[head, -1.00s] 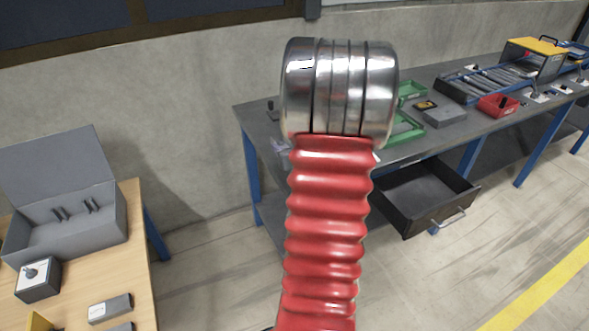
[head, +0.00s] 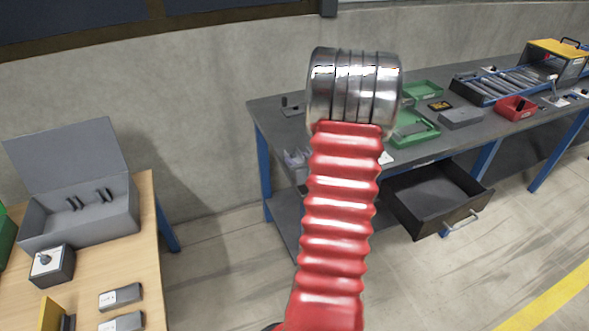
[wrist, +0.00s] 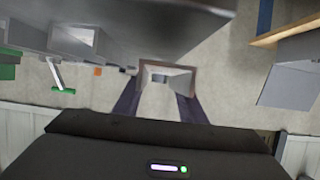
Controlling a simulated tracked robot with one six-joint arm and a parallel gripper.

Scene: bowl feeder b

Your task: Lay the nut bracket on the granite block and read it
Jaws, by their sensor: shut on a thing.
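My gripper shows in the wrist view (wrist: 160,98), its two dark fingers closed on a small grey-brown piece with a frame-like shape, which I take as the nut bracket (wrist: 148,66). In the head view the gripper and the bracket are hidden behind my red arm and its metal end. A flat grey block (head: 461,119) lies on the dark workbench, right of the green trays; it may be the granite block, but I cannot be sure. The bracket appears in the air, apart from that block.
The workbench (head: 285,118) carries green trays (head: 416,134), a red bin (head: 515,108) and a roller conveyor (head: 500,85). Its drawer (head: 440,200) stands open below the front edge. A wooden table (head: 90,290) at left holds an open grey case (head: 95,222). Floor lies between.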

